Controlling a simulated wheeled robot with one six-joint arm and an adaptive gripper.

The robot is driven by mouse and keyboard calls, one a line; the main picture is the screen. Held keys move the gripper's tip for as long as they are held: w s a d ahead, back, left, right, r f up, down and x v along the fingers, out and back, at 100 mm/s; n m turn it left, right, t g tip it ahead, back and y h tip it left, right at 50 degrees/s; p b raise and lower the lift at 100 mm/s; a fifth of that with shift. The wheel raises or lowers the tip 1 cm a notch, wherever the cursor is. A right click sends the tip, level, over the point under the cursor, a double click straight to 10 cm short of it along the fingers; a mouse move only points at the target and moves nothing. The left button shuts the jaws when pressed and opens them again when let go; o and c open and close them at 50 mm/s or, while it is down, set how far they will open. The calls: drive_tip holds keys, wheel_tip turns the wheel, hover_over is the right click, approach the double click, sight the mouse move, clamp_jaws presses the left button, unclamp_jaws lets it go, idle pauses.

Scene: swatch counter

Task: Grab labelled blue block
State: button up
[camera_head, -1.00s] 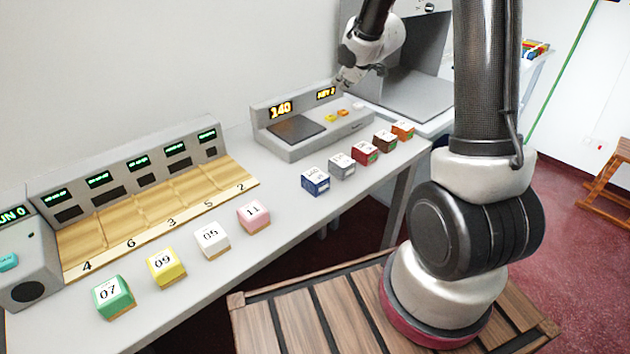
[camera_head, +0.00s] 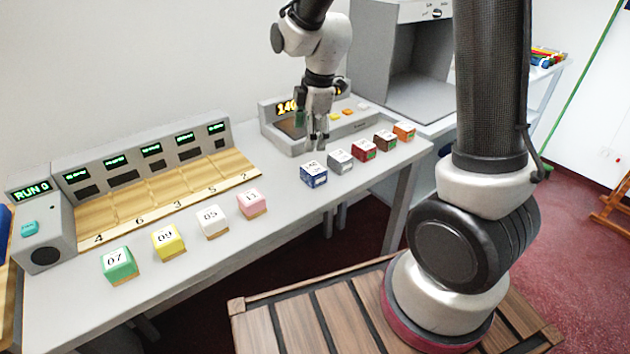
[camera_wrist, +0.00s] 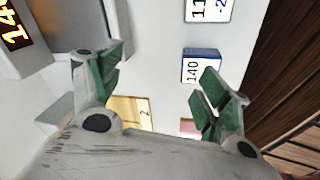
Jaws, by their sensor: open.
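The blue block (camera_head: 313,174) stands on the counter, left of a grey block, with a white label on its top. In the wrist view the blue block (camera_wrist: 202,66) shows a label reading 140, beyond the fingers and nearer the right one. My gripper (camera_head: 318,142) points down above and just behind the blue block, in front of the display unit. In the wrist view my gripper (camera_wrist: 160,85) has its green-padded fingers spread apart with nothing between them. The blue block is apart from the fingers.
Grey (camera_head: 340,160), red (camera_head: 364,149), brown (camera_head: 385,140) and orange (camera_head: 404,131) blocks line up to the right. Pink (camera_head: 251,203), white (camera_head: 212,222), yellow (camera_head: 168,242) and green (camera_head: 118,264) blocks stand left. The display unit (camera_head: 360,128) is behind.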

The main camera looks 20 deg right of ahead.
sight(314, 168)
drive_tip(key=s+n, duration=0.1)
drive_tip(key=s+n+g, duration=0.1)
drive_tip(key=s, duration=0.1)
drive_tip(key=s+g, duration=0.1)
drive_tip(key=s, duration=0.1)
drive_tip(key=shift+s+a+f+n, duration=0.1)
drive_tip(key=shift+a+f+n, duration=0.1)
drive_tip(key=shift+f+n, duration=0.15)
drive_tip(key=shift+s+f+n, duration=0.1)
drive_tip(key=shift+s+n, duration=0.1)
drive_tip(key=shift+n, duration=0.25)
drive_tip(key=f, duration=0.7)
drive_tip(key=shift+w+a+f, duration=0.2)
drive_tip(key=shift+w+f, duration=0.05)
drive_tip(key=shift+f, duration=0.05)
drive_tip(key=c, duration=1.1)
